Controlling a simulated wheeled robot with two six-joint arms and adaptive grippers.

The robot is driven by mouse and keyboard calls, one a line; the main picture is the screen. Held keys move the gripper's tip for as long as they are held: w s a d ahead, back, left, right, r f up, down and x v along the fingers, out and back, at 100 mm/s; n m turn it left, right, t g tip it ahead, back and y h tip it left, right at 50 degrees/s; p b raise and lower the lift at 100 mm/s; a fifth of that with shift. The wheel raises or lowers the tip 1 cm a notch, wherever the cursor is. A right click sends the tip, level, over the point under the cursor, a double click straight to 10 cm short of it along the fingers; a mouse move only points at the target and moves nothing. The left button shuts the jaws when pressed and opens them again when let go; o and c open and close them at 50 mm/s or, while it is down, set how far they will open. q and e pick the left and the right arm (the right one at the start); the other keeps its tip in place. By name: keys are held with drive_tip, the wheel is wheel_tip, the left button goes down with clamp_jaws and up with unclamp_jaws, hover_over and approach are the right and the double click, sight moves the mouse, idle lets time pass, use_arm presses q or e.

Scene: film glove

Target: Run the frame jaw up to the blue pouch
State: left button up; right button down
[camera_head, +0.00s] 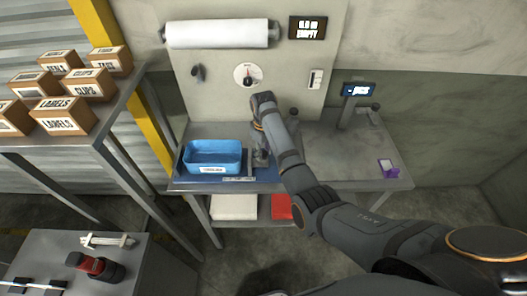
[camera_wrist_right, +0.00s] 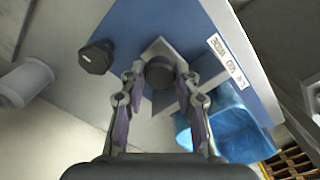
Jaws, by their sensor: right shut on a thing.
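The blue pouch (camera_head: 213,157), tray-shaped with a white label on its front, sits on a blue mat (camera_head: 205,180) on the bench. It also shows, glossy, at the lower right in the right wrist view (camera_wrist_right: 232,128). My right gripper (camera_head: 261,157) points down just right of the pouch. In the right wrist view, its two fingers are shut on a dark round knob (camera_wrist_right: 160,72) on a grey angular block, which appears to be the frame jaw (camera_wrist_right: 152,47). A finger partly hides the space between block and pouch, so contact cannot be told. My left gripper is not in view.
A black knob (camera_wrist_right: 97,57) stands beside the jaw. A small screen on a stand (camera_head: 358,90) and a purple item (camera_head: 388,168) are on the bench's right side. A white roll (camera_head: 220,34) hangs behind. The bench's right part is mostly clear.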

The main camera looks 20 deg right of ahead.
sight(251, 154)
drive_tip(key=a, duration=0.2)
drive_tip(key=w+a, duration=0.1)
drive_tip(key=a, duration=0.1)
drive_tip(key=shift+w+a, duration=0.15)
drive_tip(key=shift+a, duration=0.2)
drive_tip(key=c, duration=1)
unclamp_jaws()
drive_tip(key=shift+d, duration=0.1)
drive_tip(key=shift+r, duration=0.25)
wheel_tip(251, 154, up, 7)
